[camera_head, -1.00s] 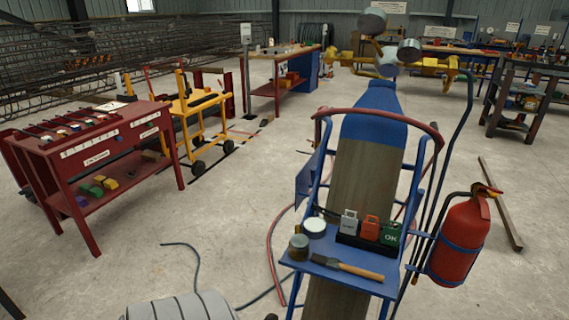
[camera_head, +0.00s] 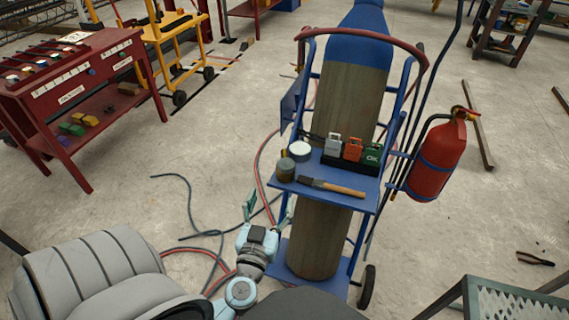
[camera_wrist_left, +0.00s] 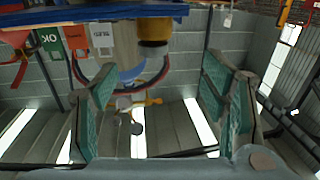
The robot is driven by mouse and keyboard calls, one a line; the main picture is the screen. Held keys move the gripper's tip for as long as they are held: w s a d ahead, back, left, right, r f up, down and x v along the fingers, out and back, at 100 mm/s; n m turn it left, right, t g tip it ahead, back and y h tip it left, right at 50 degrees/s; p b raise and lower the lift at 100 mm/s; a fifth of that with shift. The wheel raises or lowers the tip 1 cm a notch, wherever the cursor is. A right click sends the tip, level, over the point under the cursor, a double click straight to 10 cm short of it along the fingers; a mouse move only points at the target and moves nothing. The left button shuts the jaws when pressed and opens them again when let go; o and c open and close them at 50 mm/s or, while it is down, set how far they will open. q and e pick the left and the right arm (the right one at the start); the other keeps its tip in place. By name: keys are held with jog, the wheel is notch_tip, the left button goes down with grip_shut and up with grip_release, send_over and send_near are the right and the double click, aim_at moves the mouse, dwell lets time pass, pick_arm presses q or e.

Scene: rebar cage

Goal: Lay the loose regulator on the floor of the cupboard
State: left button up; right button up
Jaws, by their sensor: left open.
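My left gripper (camera_head: 268,212) is open and empty, low in front of the blue trolley shelf. Its two green-padded fingers show wide apart in the left wrist view (camera_wrist_left: 160,105), with nothing between the pads. That view looks upside down past the shelf; small round gauge-like parts (camera_wrist_left: 137,128) and a yellow piece (camera_wrist_left: 135,104) show beyond the fingers near the cylinder's top. I cannot tell whether these are the loose regulator. I cannot make out the cupboard. My right gripper is not in view.
The blue shelf (camera_head: 325,189) holds a brush (camera_head: 335,187), tins and coloured tags. Behind it stands the gas cylinder (camera_head: 348,105) within the trolley's frame; a red extinguisher (camera_head: 436,155) hangs on the right. Hoses (camera_head: 215,235) lie left. A red bench (camera_head: 75,100) stands far left.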

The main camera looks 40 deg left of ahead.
aim_at(284, 174)
pick_arm(q)
jog(key=b+x, duration=0.1)
jog(key=x, duration=0.7)
jog(key=shift+w+f, duration=0.15)
jog(key=b+x, duration=0.1)
jog(key=x, duration=0.1)
jog(key=b+x, duration=0.2)
jog(key=x, duration=0.1)
jog(key=shift+w+d+f, duration=0.25)
jog(key=shift+d, duration=0.1)
jog(key=shift+w+a, duration=0.15)
jog(key=shift+w, duration=0.1)
jog(key=shift+r, duration=0.1)
jog(key=shift+c, duration=0.2)
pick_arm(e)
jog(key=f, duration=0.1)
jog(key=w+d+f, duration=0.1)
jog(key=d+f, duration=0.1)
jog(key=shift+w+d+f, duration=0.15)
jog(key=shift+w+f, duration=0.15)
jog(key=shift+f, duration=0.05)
pick_arm(q)
jog(key=shift+r, duration=0.1)
grip_shut()
